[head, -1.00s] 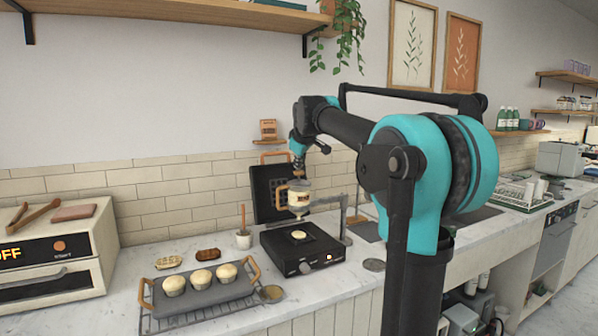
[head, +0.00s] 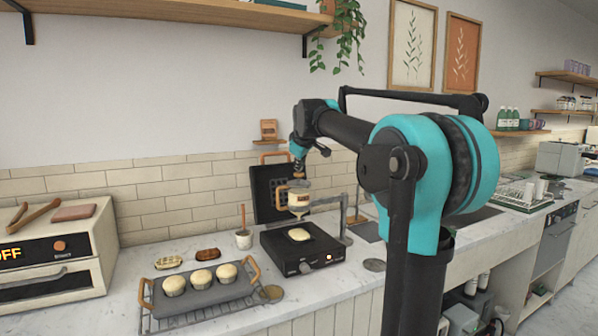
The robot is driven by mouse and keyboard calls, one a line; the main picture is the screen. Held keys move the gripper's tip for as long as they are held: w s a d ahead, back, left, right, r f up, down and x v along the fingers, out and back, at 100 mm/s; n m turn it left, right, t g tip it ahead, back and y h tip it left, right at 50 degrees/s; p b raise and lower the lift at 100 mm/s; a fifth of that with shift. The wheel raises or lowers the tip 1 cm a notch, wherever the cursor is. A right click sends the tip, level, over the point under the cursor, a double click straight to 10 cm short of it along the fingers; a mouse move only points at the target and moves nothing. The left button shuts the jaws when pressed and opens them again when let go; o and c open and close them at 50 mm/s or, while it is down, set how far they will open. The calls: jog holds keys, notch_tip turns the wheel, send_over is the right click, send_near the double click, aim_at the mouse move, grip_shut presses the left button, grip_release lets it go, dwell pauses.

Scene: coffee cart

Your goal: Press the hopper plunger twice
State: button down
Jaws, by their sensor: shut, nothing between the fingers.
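The white hopper (head: 299,197) with a wooden handle hangs on a grey stand arm (head: 330,202) above the open black waffle maker (head: 322,253). My gripper (head: 299,176) points down, shut and empty, right at the hopper's top. The plunger is hidden or too small to make out, so I cannot tell whether my fingertips touch it. A pale patch of batter (head: 299,234) lies on the lower plate under the hopper.
A grey tray with wooden handles (head: 222,293) holds three muffins at the front left. A small white pot (head: 243,240) with a brush-like tool stands left of the waffle maker. An oven (head: 45,275) fills the far left. Free counter lies in front.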

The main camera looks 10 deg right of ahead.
jog(key=shift+r, duration=1.1)
jog(key=shift+r, duration=2.5)
